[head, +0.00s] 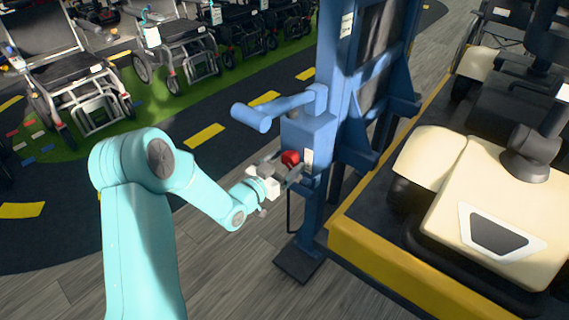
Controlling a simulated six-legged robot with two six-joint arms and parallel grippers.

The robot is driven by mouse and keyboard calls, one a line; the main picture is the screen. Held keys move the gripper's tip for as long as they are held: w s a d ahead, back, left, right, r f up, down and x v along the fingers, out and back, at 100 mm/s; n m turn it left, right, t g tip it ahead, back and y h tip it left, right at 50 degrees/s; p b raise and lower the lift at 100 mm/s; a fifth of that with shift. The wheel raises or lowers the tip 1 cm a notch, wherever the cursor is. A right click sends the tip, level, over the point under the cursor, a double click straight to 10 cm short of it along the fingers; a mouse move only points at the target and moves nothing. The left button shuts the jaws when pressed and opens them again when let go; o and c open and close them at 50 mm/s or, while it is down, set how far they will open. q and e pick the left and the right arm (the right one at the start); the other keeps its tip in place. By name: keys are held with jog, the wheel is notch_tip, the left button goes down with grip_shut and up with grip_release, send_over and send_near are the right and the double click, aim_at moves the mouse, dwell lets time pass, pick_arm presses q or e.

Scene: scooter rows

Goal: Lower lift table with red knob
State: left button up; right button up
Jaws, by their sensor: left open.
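The red knob (290,158) is a small round knob on the side of a blue box (308,135) on the blue lift column (340,95). My left gripper (284,172) is open, with its fingers close to the red knob. I cannot tell whether the fingers touch it. The lift table (375,262), a dark platform with a yellow edge, is at the right. A cream scooter (490,195) stands on it. My right gripper is not in view.
A blue crank handle (275,108) sticks out to the left above the knob. The column's dark foot (300,264) rests on the grey wood floor. Several wheelchairs (75,75) stand on green ground at the back left, beyond a dark track with yellow dashes.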

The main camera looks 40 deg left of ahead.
pick_arm(q)
jog(key=c, duration=1.1)
jog(key=shift+o, duration=0.2)
jog(key=shift+n, duration=0.3)
jog(key=n+b, duration=0.1)
jog(key=n, duration=0.1)
jog(key=shift+f+n+b, duration=0.1)
jog(key=shift+n+b, duration=0.2)
jog(key=n+b, duration=0.1)
jog(key=n, duration=0.8)
jog(key=shift+n, duration=2)
